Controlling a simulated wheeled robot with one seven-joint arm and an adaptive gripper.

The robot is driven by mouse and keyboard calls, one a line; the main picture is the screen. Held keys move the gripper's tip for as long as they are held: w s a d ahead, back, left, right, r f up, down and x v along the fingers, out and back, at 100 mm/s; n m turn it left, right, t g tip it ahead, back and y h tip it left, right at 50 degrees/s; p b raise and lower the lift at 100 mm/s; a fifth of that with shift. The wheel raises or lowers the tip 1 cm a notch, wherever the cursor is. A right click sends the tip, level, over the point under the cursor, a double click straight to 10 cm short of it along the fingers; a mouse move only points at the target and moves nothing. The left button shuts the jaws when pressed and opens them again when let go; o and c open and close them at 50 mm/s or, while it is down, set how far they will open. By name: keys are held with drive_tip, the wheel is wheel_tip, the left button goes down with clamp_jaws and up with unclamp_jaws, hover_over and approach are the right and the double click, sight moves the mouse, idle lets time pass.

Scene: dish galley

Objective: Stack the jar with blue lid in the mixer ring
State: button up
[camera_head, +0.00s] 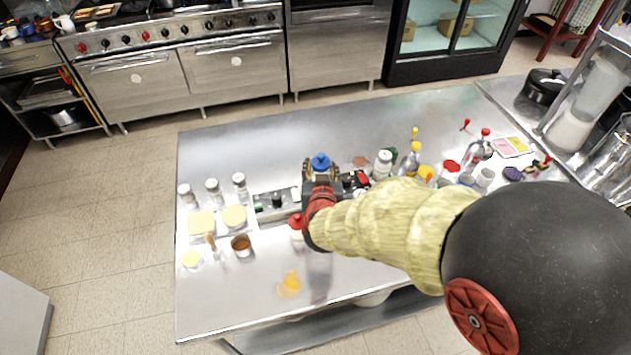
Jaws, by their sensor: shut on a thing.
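The blue lid of the jar (320,161) shows above the metal table, between the fingers of my gripper (321,172). My gripper is shut on the jar. The jar's body is mostly hidden by the gripper and the red wrist part, so I cannot tell how far it is above the table. I cannot pick out the mixer ring for certain. A white mixer-like machine with a clear upper part (598,92) stands at the right.
The metal table (260,313) has bare room at its front and back left. Shakers (213,189) and yellow-topped items (235,217) stand at left, with a brown cup (241,246) near them. Bottles and jars (383,165) crowd the right of the gripper. A red-topped container (297,222) stands close below it.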

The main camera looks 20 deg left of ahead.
drive_tip(key=w+f, duration=0.1)
drive_tip(key=f, duration=0.1)
drive_tip(key=w+a+f+b, duration=0.1)
drive_tip(key=w+a+f, duration=0.1)
drive_tip(key=w+f, duration=0.1)
drive_tip(key=shift+a+f+b, duration=0.25)
drive_tip(key=shift+f+b, duration=0.1)
drive_tip(key=shift+w+a+f+b, duration=0.1)
drive_tip(key=shift+f+b, duration=0.55)
drive_tip(key=shift+f, duration=0.95)
drive_tip(key=shift+f, duration=0.35)
drive_tip(key=o, duration=1.4)
drive_tip(key=shift+r, duration=0.35)
drive_tip(key=p+v, duration=0.2)
drive_tip(key=v, duration=1)
drive_tip(key=shift+p, duration=0.35)
